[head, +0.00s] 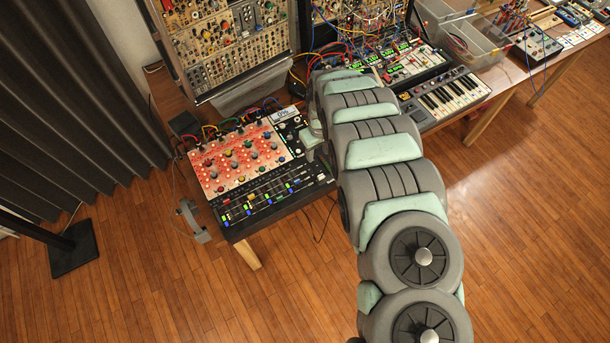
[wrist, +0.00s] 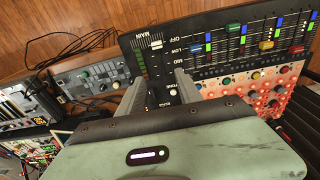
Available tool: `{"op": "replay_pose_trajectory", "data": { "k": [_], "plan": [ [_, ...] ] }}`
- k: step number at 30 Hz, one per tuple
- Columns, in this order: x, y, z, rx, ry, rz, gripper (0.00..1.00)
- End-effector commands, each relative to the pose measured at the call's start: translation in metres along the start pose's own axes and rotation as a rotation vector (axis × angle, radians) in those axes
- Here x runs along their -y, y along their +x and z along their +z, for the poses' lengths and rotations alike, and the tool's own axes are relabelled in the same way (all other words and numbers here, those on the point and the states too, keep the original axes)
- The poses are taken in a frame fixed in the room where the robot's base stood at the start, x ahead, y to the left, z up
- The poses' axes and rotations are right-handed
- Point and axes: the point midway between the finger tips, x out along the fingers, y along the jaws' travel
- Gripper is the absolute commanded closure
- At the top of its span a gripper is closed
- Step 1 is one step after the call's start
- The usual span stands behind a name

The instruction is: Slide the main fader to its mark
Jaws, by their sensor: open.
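The mixer (head: 232,206) stands at the left end of the desk, with a red-lit knob section and a black fader section. In the wrist view its black panel (wrist: 204,56) carries the label MAIN. The main fader (wrist: 157,45) shows a pale cap near that label, beside a green-lit strip (wrist: 139,62). I cannot make out its mark clearly. My gripper (wrist: 161,78) is open, its two grey fingers apart over the panel below the cap. The cap looks clear of the fingertips.
Other faders with coloured caps (wrist: 233,28) stand right of the main one. Loose black cables (wrist: 78,45) and a small grey device (wrist: 95,75) lie to the left. Modular racks (head: 225,45) and a keyboard (head: 445,98) fill the desk behind.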

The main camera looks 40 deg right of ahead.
Motion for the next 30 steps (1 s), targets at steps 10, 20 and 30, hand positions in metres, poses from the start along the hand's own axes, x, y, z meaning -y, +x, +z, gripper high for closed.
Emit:
{"op": "replay_pose_trajectory", "data": {
  "k": [10,20,30],
  "plan": [
    [-0.008,-0.003,0.033,0.084,0.006,-0.016,0.58],
    [-0.007,0.039,0.036,0.082,0.008,-0.017,0.58],
    [-0.005,0.076,0.037,0.08,0.005,-0.016,0.58]
  ]
}}
